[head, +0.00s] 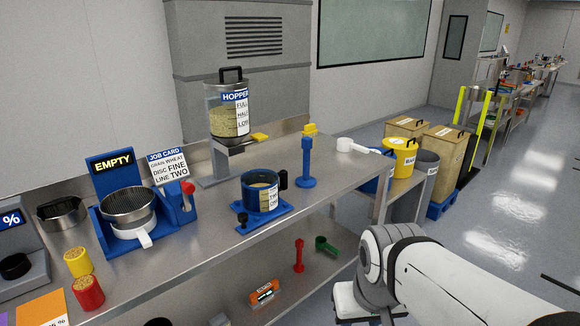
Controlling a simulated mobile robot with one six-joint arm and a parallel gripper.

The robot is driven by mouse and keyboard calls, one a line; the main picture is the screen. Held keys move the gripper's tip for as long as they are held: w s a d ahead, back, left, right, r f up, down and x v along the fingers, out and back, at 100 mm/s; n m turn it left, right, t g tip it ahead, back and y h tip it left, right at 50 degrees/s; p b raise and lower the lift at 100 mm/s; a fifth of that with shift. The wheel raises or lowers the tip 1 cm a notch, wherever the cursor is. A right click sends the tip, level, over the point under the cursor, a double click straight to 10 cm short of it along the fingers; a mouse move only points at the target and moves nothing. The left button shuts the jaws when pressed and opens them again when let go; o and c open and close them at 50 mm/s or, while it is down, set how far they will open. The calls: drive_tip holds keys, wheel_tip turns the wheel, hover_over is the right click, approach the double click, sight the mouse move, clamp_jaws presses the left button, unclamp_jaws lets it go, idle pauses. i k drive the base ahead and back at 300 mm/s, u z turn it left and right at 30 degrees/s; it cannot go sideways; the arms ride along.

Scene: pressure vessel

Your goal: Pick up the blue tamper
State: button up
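The blue tamper (307,166) stands upright on the upper steel table, near its right end. It has a round base and a slim shaft. A yellow piece (310,129) shows at its top; I cannot tell whether it is joined to the tamper or behind it. My white arm comes in from the lower right, with its visible links well below and right of the tamper. My gripper's fingers are not in view. Nothing visible touches the tamper.
A blue-rimmed container (262,193) stands left of the tamper, and a white scoop (355,146) lies to its right. The hopper (227,112) stands behind left. A red tamper-like piece (299,256) is on the lower shelf. A yellow bin (400,156) stands beyond the table's right end.

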sight(306, 181)
drive_tip(key=z, duration=0.05)
drive_tip(key=i, duration=1.5)
drive_tip(key=u, duration=0.05)
